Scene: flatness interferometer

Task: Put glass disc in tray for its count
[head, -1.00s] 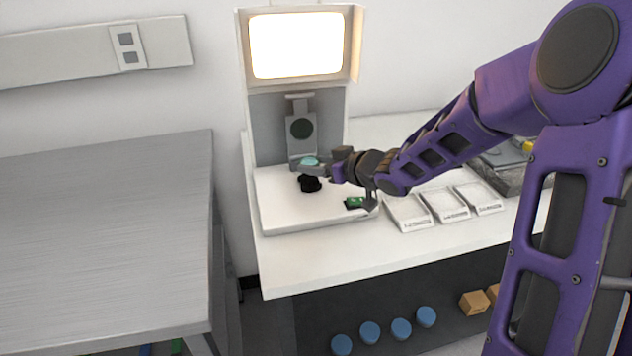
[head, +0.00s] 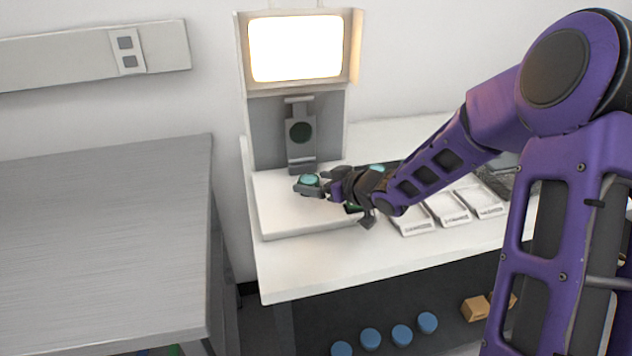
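A teal glass disc (head: 309,180) shows at the end of my gripper (head: 308,186), above the white base (head: 290,226) of the interferometer. The dark fingers lie around the disc's edge and look shut on it. The gripper hides the small black stand, so I cannot tell whether the disc touches it. Three shallow white trays stand in a row to the right of the base: the near one (head: 411,226), the middle one (head: 449,217) and the far one (head: 486,207). Their labels are too small to read.
The interferometer has a bright screen (head: 296,48) above a grey upright holder (head: 300,140). Another teal patch (head: 376,167) shows behind my wrist. Blue round caps (head: 401,334) and a cardboard box (head: 475,309) lie below the counter. A bare grey table (head: 100,230) stands left.

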